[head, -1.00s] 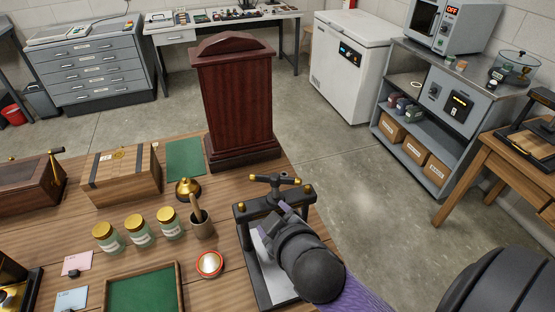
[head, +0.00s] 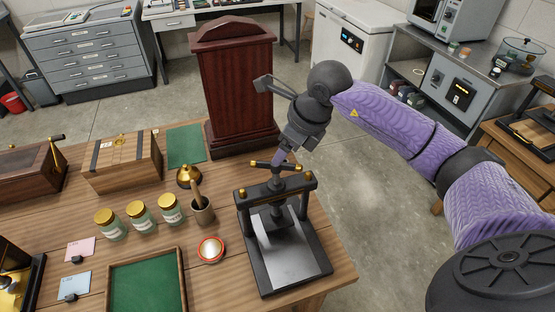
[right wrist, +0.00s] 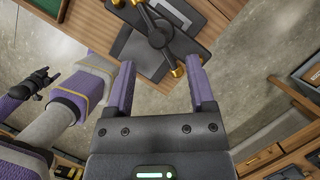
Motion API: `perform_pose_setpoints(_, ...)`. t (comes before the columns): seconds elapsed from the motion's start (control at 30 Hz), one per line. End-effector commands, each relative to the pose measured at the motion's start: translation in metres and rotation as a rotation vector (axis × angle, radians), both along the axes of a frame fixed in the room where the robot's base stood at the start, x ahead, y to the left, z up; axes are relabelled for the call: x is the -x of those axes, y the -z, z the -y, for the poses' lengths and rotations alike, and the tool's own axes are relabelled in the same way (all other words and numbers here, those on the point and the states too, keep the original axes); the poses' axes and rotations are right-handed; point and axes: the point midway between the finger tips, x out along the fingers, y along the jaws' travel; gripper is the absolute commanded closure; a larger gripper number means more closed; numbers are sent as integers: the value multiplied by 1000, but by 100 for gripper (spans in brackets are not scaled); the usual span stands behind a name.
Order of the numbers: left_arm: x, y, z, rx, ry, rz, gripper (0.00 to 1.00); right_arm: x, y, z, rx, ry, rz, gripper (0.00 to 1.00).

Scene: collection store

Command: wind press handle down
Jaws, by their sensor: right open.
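The press (head: 302,262) is a black frame with a pale plate, standing at the table's right end. Its press handle (head: 276,166) is a dark cross bar with brass ends on top of the screw. In the right wrist view the handle (right wrist: 158,40) lies just ahead of the fingers, with one brass end near the gap between them. My right gripper (head: 280,156) points down just above the handle. It is open and empty, with its two purple fingers apart in the right wrist view (right wrist: 159,66). Whether a finger touches the handle I cannot tell.
A red-white round object (head: 210,249), a mortar (head: 202,213) and a green-lined tray (head: 147,287) lie left of the press. Several jars (head: 140,218) stand farther left. A tall dark red wooden stand (head: 236,90) rises behind the press. The floor to the right is open.

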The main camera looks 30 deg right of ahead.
Motion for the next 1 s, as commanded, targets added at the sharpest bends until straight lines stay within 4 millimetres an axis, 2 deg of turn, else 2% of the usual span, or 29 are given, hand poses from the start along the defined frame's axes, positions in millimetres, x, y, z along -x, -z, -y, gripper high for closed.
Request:
perform_pose_setpoints(0.1,0,1,0,0,0,0,30,-9,26,-6,-4,-1,-2,30)
perform_pose_setpoints(0.23,0,1,0,0,0,0,30,-15,43,-9,-4,-2,0,30)
perform_pose_setpoints(0.57,0,1,0,0,0,0,30,-18,49,-11,-3,-3,2,32)
perform_pose_setpoints(0.87,0,1,0,0,0,0,30,-18,49,-11,-3,-3,2,96)
perform_pose_setpoints(0.9,0,1,0,0,0,0,30,-18,49,-11,-3,-3,2,100)
perform_pose_setpoints(1.0,0,1,0,0,0,0,30,-18,48,-11,-4,-3,1,100)
